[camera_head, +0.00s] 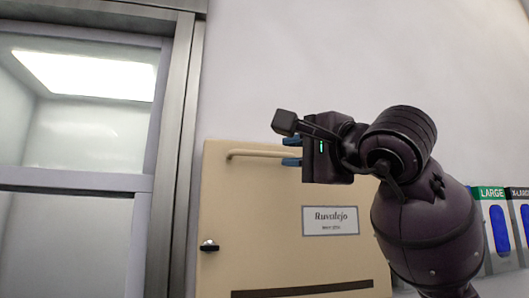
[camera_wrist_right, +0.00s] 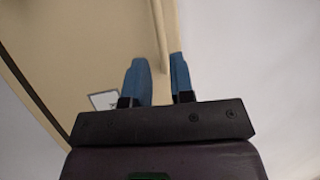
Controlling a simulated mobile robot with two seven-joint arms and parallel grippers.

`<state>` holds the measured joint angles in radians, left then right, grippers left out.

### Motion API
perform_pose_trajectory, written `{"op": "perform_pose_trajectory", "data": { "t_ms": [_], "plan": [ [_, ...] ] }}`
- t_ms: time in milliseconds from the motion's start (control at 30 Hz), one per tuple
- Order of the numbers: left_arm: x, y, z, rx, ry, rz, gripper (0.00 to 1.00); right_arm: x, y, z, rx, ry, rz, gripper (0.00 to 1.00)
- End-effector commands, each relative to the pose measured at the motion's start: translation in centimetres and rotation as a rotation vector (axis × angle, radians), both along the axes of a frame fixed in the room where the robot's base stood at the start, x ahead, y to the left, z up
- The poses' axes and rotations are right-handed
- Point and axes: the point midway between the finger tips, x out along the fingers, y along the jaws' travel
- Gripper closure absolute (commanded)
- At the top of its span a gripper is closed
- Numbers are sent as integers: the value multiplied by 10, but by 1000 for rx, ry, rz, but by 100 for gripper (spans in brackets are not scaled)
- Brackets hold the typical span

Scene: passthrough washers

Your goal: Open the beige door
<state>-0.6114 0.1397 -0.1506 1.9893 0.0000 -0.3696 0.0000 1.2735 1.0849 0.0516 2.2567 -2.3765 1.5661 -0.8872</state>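The beige door (camera_head: 250,220) stands upright in the head view, left of my right arm, and looks shut. A beige bar handle (camera_head: 262,153) runs across its upper part. My right gripper (camera_head: 291,152) is at the right part of this handle, with its blue fingers apart, one above and one below the bar's line. In the right wrist view the handle (camera_wrist_right: 159,35) runs toward the gap between the open fingers (camera_wrist_right: 160,82). I cannot tell how deep the bar sits between them; no firm grip shows. My left gripper is not in view.
The door carries a label (camera_head: 330,220), a dark knob-like latch (camera_head: 209,246) and a dark strip (camera_head: 300,291). A metal-framed glass panel (camera_head: 75,150) stands at left. Boxes marked LARGE (camera_head: 493,225) and X-LARGE sit at far right. The pale wall (camera_head: 300,60) above is bare.

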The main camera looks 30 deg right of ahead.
Motion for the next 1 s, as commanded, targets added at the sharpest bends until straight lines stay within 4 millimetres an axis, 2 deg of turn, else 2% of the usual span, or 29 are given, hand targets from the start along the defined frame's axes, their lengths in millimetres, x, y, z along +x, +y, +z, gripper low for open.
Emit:
{"op": "perform_pose_trajectory", "data": {
  "t_ms": [300,500,900,933,1000],
  "plan": [
    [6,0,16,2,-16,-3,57,53,8,11,3,2,4,78],
    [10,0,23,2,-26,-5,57,73,11,14,2,2,2,78],
    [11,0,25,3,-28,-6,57,80,12,14,0,0,1,78],
    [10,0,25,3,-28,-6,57,80,12,14,0,0,1,79],
    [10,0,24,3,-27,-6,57,80,12,14,1,0,1,90]
  ]
}}
